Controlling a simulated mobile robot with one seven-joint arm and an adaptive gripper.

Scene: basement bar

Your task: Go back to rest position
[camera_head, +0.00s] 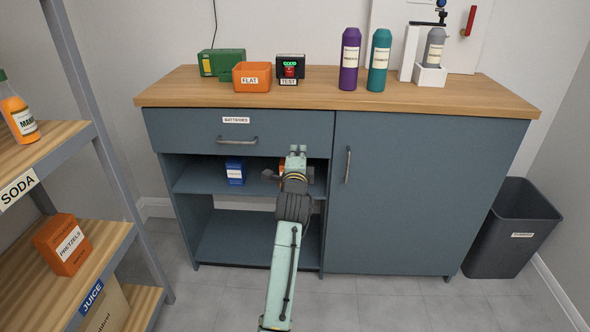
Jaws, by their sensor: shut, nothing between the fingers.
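My gripper (297,150) is in front of the blue-grey cabinet (430,190), a little right of the drawer handle and left of the door handle. My pale green arm reaches up to it from the bottom of the picture. The gripper is shut and empty. The drawer (180,130) labelled "BATTERIES" is closed. My arm hides part of the open shelf, with an orange item partly showing behind the gripper.
An orange "FLAT" bin (251,82), a tester (290,68), a purple bottle (349,60) and a teal bottle (379,62) stand on the wooden top (455,97). A shelf rack (110,160) stands at left, a dark bin (511,230) at right. Floor between is clear.

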